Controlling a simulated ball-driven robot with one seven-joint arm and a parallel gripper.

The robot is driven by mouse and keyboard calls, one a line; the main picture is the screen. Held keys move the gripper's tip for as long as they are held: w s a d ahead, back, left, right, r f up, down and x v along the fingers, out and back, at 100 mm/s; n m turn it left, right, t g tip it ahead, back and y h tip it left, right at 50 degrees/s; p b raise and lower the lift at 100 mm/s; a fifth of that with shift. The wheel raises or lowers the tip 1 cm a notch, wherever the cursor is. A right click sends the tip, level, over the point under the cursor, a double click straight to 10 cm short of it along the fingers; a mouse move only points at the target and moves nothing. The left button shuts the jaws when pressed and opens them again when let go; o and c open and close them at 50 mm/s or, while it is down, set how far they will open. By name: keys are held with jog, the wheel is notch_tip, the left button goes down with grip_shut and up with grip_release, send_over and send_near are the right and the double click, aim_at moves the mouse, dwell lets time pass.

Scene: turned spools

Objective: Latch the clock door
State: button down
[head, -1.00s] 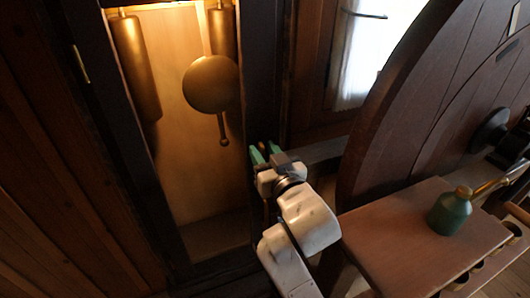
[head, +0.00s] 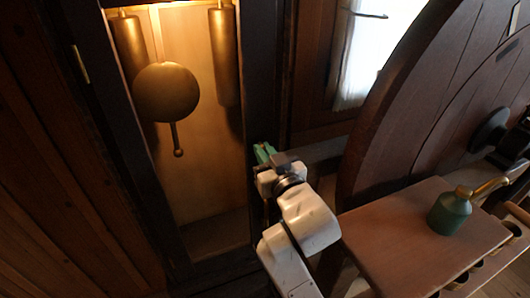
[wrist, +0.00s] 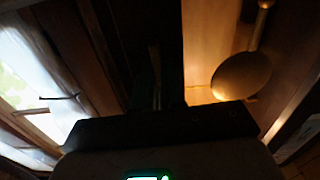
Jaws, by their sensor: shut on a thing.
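The tall clock case has a dark door frame (head: 263,70) with a brass hinge (head: 81,64) on its left side. The door looks shut or nearly shut; I cannot tell if a gap remains. My gripper (head: 263,151), with green fingertips, is at the frame's right stile. Its fingers are closed together on what seems to be the small door latch, which they hide. In the wrist view, the dark stile fills the middle and the fingers are too dark to make out.
Inside the lit case hang a brass pendulum (head: 167,93) and brass weights (head: 224,58); the pendulum also shows in the wrist view (wrist: 240,76). A large wooden wheel (head: 405,90) stands right. A bench (head: 390,228) with a green oil can (head: 449,213) is at lower right.

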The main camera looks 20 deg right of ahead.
jog(key=shift+a+f+n+p, duration=0.2)
jog(key=shift+n+p, duration=1.1)
jog(key=shift+n, duration=1.6)
jog(key=shift+a+f+n+p, duration=0.2)
jog(key=shift+n+p, duration=1.05)
jog(key=shift+n, duration=1.65)
jog(key=shift+a+f+n+p, duration=0.2)
jog(key=shift+n+p, duration=1.1)
jog(key=shift+n, duration=1.6)
jog(key=c, duration=1.2)
grip_release()
jog(key=s, duration=1.1)
jog(key=shift+b, duration=0.35)
